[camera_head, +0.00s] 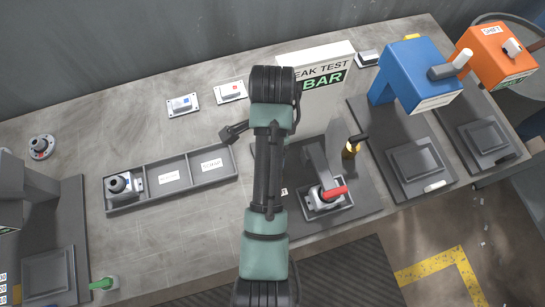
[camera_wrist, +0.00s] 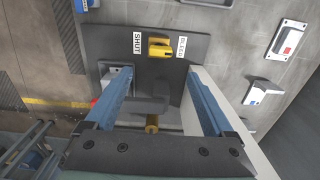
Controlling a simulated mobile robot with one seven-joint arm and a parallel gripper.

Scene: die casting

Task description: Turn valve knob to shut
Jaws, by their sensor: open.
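The yellow valve knob (camera_wrist: 159,47) is on a dark plate (camera_wrist: 110,42) in the wrist view. It sits between a SHUT label (camera_wrist: 137,43) on the left and a BLEED label (camera_wrist: 180,47) on the right. Its exact angle is hard to tell. My gripper (camera_wrist: 158,76) is open, its two blue fingers wide apart. The knob appears between and beyond the fingertips, with no contact visible. In the head view my arm hides the knob and the fingers.
A red-handled clamp fixture (camera_head: 325,196) and a brass fitting (camera_head: 351,148) stand near the knob. The leak test sign (camera_head: 318,68) is behind. A grey three-part tray (camera_head: 122,209) lies left; blue (camera_head: 416,75) and orange (camera_head: 497,54) machines stand right.

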